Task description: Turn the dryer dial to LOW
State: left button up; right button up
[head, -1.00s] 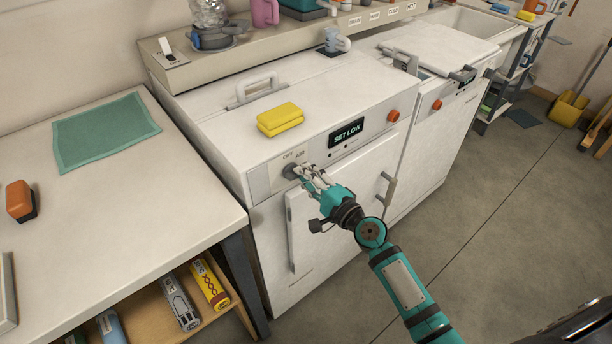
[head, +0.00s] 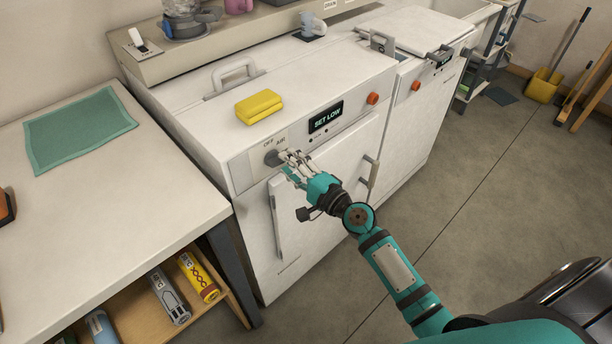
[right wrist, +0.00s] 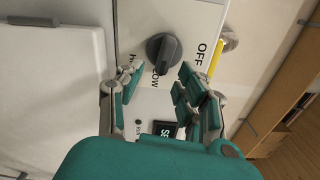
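The dryer (head: 330,165) is a white front-panel machine with a lit black display (head: 325,116) reading SET LOW. Its dark grey dial (head: 273,158) is on the left of the panel, by the labels OFF and AIR. In the right wrist view the dial (right wrist: 163,52) shows just ahead of my fingers, with OFF, LOW and part of a label starting with H around it. My left gripper is out of view.
A yellow sponge (head: 259,106) lies on the dryer top. A similar white machine (head: 430,90) stands to the right. A table with a green cloth (head: 82,128) is at the left. A shelf ledge (head: 180,62) with objects runs behind. Open floor (head: 480,200) lies at right.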

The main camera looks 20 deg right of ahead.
jog(key=v, duration=1.1)
